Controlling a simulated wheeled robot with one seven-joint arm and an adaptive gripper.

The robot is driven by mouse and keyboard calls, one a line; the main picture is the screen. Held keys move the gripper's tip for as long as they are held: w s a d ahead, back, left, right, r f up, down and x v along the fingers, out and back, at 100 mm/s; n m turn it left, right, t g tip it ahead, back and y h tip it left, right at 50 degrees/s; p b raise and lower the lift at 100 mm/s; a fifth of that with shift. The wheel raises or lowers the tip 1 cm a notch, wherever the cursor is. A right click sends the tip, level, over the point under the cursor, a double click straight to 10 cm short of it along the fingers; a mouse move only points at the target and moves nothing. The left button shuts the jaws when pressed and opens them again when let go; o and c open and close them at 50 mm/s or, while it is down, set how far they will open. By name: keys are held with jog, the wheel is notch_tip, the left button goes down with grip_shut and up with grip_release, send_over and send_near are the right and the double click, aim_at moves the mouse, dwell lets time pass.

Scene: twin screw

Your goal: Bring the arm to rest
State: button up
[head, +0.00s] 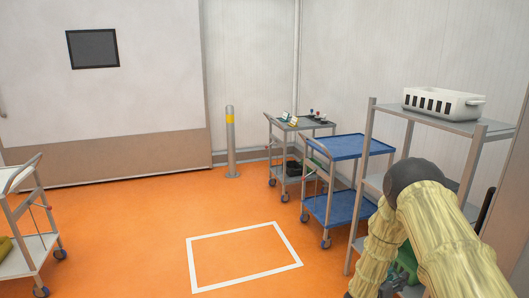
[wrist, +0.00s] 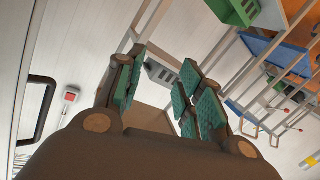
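My arm (head: 425,225), in a pale yellow sleeve with a dark rounded joint, is bent at the lower right of the head view, in front of the grey shelf rack. My gripper (wrist: 158,82) shows in the wrist view with its two teal-padded fingers apart. Nothing is held between the pads. The gripper cannot be made out clearly in the head view.
The grey shelf rack (head: 370,181) stands close to my arm, with a white slotted crate (head: 442,103) on top. A green crate (head: 407,262) is partly hidden behind my arm. A blue cart (head: 350,147), a grey cart (head: 301,124) and a post (head: 231,145) stand farther back. The middle floor is clear.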

jog(key=s+a+f+n+g+y, duration=0.1)
jog(key=s+a+f+n+y, duration=0.3)
jog(key=s+a+f, duration=0.5)
jog(key=s+a+f+n+g+y, duration=0.1)
jog(key=s+a+f+y, duration=0.5)
jog(key=s, duration=0.6)
jog(key=s+a+n+g+y, duration=0.1)
jog(key=s+a+g+y, duration=0.1)
jog(key=s, duration=1.2)
jog(key=s+a+f+n+g+y, duration=0.1)
jog(key=s+a+g, duration=0.4)
jog(key=s, duration=1)
jog(key=shift+s+a+f+y, duration=0.2)
jog(key=shift+a+y, duration=0.3)
jog(key=shift+a, duration=0.65)
jog(key=shift+s+a, duration=0.1)
jog(key=shift+s, duration=0.05)
